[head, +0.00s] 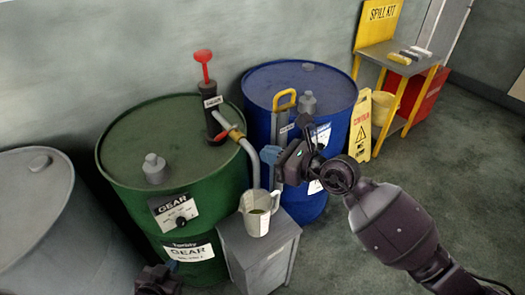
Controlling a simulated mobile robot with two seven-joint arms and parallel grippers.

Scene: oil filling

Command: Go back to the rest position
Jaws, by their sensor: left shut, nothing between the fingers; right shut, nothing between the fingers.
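My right gripper (268,155) is shut and empty, in front of the blue drum (340,105) and beside the pump's curved pipe; I cannot tell whether it touches anything. My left gripper (172,266) is shut and empty at the bottom edge, low in front of the green drum (120,165), and mostly cut off. A white jug (254,220) with some dark liquid in it stands upright on a small grey stand (255,255). A hand pump with a red handle (205,62) sits on the green drum, and its grey pipe (250,152) comes down at the jug's mouth.
A grey drum (35,205) stands at the left. A pump with a yellow handle (285,98) is on the blue drum. A yellow floor sign (360,125), a spill kit stand (380,25) and a red box (420,95) are at the back right. The floor (460,180) at the right is clear.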

